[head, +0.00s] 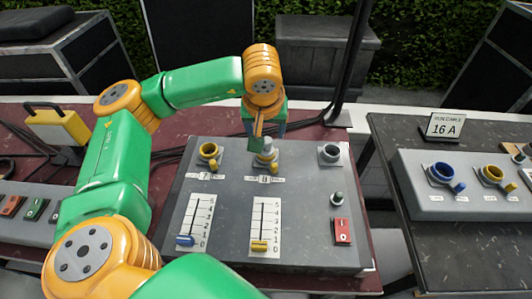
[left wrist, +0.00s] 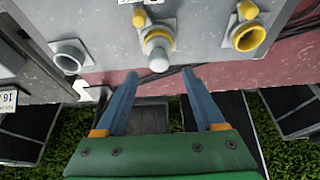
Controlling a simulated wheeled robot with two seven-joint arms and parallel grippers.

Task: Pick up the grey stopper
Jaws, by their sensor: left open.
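The grey stopper (head: 267,149) sits in the middle socket at the back of the grey control panel (head: 300,235). In the left wrist view its pale rounded end (left wrist: 158,60) sticks out from the ringed socket. My left gripper (head: 265,132) is above the stopper, pointing down, and partly covers it in the head view. In the left wrist view the blue fingers of my left gripper (left wrist: 159,73) are spread apart, with the stopper's end between and just beyond their tips. Nothing is held. My right gripper is not in view.
A yellow-ringed socket (head: 208,152) is left of the stopper and a grey-ringed socket (head: 329,153) is right. Two sliders and a red switch (head: 342,231) are nearer. A second panel (head: 460,185) stands on the right table. Dark cables run behind the panel.

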